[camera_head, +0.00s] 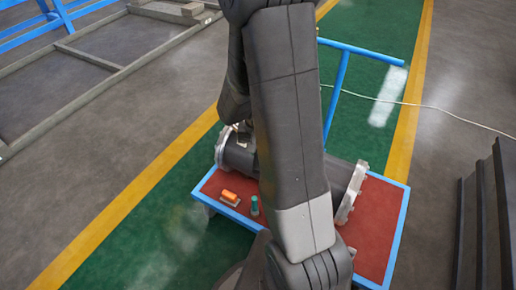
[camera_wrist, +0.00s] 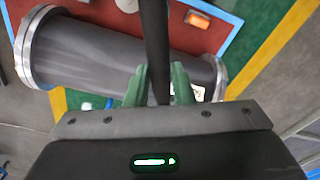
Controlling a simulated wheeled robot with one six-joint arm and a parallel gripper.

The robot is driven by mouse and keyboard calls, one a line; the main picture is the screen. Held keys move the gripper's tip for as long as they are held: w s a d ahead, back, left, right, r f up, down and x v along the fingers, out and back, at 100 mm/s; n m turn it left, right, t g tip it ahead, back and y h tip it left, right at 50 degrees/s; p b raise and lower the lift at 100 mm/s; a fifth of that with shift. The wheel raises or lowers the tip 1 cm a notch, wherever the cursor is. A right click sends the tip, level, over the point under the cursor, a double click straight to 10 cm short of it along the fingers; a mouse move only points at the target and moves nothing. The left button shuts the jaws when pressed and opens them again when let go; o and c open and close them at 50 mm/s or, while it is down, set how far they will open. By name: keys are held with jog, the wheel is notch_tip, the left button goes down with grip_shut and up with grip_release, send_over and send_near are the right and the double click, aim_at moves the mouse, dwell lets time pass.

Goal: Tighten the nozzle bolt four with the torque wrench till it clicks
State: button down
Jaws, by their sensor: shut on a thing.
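The flanged shell is a dark grey cylinder lying on its side, with a pale metal flange at each end. In the head view its left end (camera_head: 238,155) and right flange (camera_head: 350,193) show, with my arm covering the middle. In the wrist view the shell body (camera_wrist: 110,57) lies across behind my gripper. My gripper (camera_wrist: 159,84) has green fingers shut on a black bar, the torque wrench (camera_wrist: 155,40), which runs up out of the picture. The wrench's head is out of view. I cannot make out nozzle bolt four. My gripper is hidden in the head view.
The shell rests on a red cart top (camera_head: 375,225) with a blue edge and handle (camera_head: 360,50). An orange item (camera_head: 230,196) and a teal item (camera_head: 254,206) stand at its front left. A cable (camera_head: 460,118) crosses the floor. Dark upright panels (camera_head: 490,215) stand at right.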

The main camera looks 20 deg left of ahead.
jog(key=shift+f+b, duration=0.55)
jog(key=shift+f, duration=0.05)
jog(key=shift+a, duration=0.2)
jog(key=a+m+b, duration=0.1)
jog(key=a+m, duration=0.4)
jog(key=a, duration=0.4)
jog(key=shift+s+f+b, duration=0.15)
jog(key=shift+s+b, duration=0.05)
jog(key=shift+b, duration=0.1)
dwell(1.0)
jog(key=shift+d, duration=0.1)
jog(key=shift+s+d+n, duration=0.15)
jog(key=shift+d+n, duration=0.15)
jog(key=shift+d, duration=0.55)
